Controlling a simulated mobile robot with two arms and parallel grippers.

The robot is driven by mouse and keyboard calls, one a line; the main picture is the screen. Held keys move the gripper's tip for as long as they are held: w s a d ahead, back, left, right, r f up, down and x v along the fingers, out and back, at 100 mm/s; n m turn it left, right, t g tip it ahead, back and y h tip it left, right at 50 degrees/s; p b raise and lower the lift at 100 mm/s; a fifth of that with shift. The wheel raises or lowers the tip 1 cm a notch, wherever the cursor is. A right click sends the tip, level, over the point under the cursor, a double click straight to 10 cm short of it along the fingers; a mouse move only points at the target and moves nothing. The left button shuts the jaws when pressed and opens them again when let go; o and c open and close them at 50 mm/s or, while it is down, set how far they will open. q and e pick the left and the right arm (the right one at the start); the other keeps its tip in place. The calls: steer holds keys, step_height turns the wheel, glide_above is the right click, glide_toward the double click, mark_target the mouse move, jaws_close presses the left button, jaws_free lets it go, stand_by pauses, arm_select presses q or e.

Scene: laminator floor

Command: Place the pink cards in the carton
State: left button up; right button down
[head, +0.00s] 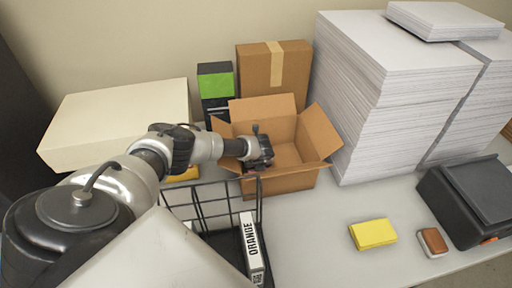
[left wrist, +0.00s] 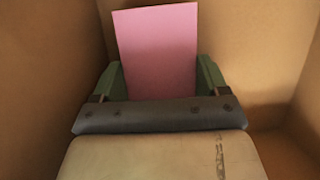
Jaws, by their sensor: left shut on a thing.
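The open carton (head: 290,182) stands on the table with its flaps spread outward. My left gripper (head: 259,153) reaches in from the left, over the left part of the carton's opening. In the left wrist view, the left gripper (left wrist: 156,82) is shut on the pink cards (left wrist: 157,48), its green fingers at either side of them. Brown cardboard walls (left wrist: 252,45) surround the cards in that view. In the head view the cards are mostly hidden by the gripper and a flap. My right gripper is not in view.
A black wire basket (head: 203,207) with a white box labelled ORANGE (head: 251,245) stands in front of the carton. Tall paper stacks (head: 385,100) stand at right, a taped box (head: 262,80) behind. A yellow pack (head: 373,233) and a brown-topped block (head: 433,242) lie front right.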

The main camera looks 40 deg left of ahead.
arm_select(q)
steer(key=o, duration=1.1)
steer(key=shift+s+d+r, duration=0.1)
steer(key=shift+d+r, duration=0.1)
steer(key=shift+r, duration=0.45)
steer(key=b+v, duration=0.3)
steer(key=v, duration=0.7)
steer(key=shift+s+d+r, duration=0.1)
steer(key=shift+s+r, duration=0.1)
steer(key=shift+r, duration=0.1)
